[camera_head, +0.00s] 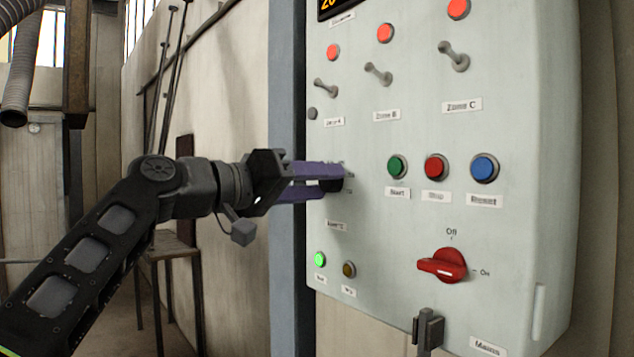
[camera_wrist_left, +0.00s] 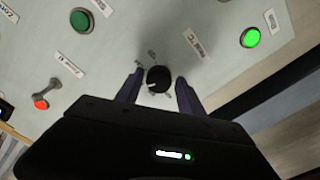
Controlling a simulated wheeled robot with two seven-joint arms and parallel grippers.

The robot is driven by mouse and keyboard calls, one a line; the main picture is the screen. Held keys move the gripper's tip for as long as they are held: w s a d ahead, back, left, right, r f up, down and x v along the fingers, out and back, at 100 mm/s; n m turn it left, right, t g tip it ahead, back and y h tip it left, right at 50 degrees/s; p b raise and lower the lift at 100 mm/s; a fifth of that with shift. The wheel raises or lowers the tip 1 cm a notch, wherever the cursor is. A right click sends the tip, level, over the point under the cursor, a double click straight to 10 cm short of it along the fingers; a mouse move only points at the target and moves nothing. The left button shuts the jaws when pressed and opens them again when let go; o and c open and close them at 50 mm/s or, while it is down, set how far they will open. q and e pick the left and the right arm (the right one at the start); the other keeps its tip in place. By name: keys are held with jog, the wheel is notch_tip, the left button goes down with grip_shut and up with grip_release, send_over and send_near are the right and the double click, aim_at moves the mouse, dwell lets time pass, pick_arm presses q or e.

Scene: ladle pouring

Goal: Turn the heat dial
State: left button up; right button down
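The heat dial (camera_wrist_left: 158,79) is a small round black knob with a white pointer mark, on the pale grey control panel (camera_head: 395,220). In the head view the dial (camera_head: 331,185) is partly hidden by my left gripper (camera_head: 334,178). In the left wrist view my left gripper (camera_wrist_left: 159,82) is open, its two purple fingers on either side of the dial. A small gap shows between each finger and the knob. My right gripper is not in view.
Near the dial are a lit green lamp (camera_head: 320,260) and a dark amber lamp (camera_head: 348,269). Green (camera_head: 397,167), red (camera_head: 436,167) and blue (camera_head: 484,168) buttons sit to the right, above a red rotary switch (camera_head: 443,265). Toggle switches (camera_head: 378,73) are higher up.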

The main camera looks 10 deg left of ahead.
pick_arm(q)
jog(key=shift+o, duration=1)
jog(key=shift+r, duration=0.1)
jog(key=b+v, duration=0.2)
jog(key=v, duration=0.5)
jog(key=shift+s+a, duration=0.25)
jog(key=shift+s, duration=0.05)
